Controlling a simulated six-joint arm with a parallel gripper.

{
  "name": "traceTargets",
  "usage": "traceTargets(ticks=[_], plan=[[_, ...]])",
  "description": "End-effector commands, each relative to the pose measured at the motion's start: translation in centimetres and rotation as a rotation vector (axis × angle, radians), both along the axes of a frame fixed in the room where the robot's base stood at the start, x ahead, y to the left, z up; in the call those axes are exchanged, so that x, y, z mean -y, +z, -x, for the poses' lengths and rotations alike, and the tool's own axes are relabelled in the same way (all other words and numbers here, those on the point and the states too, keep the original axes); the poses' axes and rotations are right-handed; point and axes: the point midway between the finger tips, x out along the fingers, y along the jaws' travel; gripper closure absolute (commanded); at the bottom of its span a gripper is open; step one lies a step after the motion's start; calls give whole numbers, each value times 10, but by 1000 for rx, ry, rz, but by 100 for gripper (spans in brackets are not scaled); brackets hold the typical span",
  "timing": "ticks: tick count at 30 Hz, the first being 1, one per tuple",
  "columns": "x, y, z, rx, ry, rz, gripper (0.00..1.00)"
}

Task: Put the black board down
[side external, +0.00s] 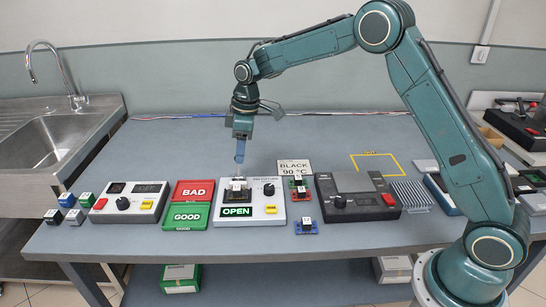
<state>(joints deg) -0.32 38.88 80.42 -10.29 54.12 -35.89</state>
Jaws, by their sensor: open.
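A small black board (237,195) with a pale-topped part on it sits in the socket of a white test station (225,217) whose display reads OPEN. My gripper (239,161) points down just above the board, its blue fingers seen nearly edge-on. The gripper is open, and a small gap shows between its tips and the board. I cannot tell whether the board is fully seated. A card (294,167) behind reads BLACK 90 °C.
Red BAD (194,190) and green GOOD (185,216) trays stand left of the station. A dark-topped device (350,190) stands further right. Several small blocks (54,217) stand far left.

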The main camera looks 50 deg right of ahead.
Motion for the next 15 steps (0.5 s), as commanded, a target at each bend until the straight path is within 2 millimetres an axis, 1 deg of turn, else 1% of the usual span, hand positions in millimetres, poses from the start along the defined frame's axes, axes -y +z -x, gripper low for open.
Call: traceTargets(ticks=[5,8,11,15], plan=[[1,14,7,12,-21,1,52],[2,29,17,23,-47,0,52],[4,49,31,39,-82,-1,52],[7,79,58,64,-144,-3,52]])
